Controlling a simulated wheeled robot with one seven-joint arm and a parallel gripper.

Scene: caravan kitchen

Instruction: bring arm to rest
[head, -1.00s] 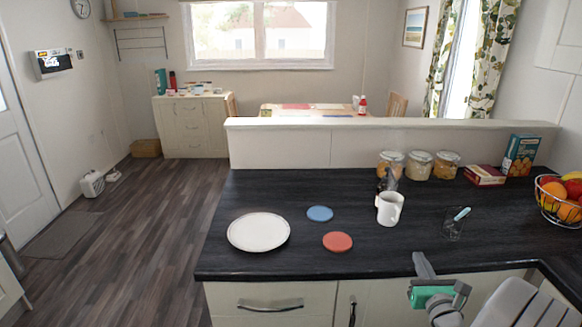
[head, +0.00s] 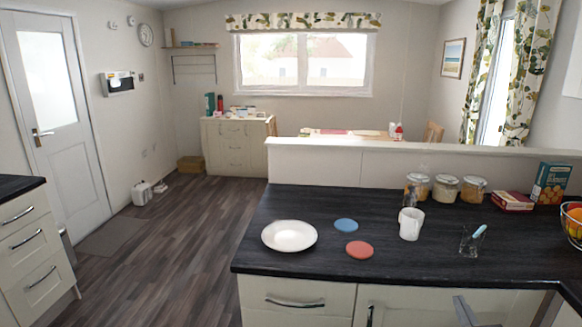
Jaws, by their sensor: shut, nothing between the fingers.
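My gripper (head: 466,310) shows only as a grey finger piece at the bottom edge of the head view, right of centre. It is in front of the cream cabinet doors below the counter edge. It is shut with nothing seen in it. The rest of my arm is out of the frame.
The dark counter (head: 330,205) holds a white plate (head: 289,236), blue coaster (head: 346,225), red coaster (head: 360,250), white mug (head: 410,223), glass (head: 470,243), jars, boxes and a fruit bowl (head: 574,222).

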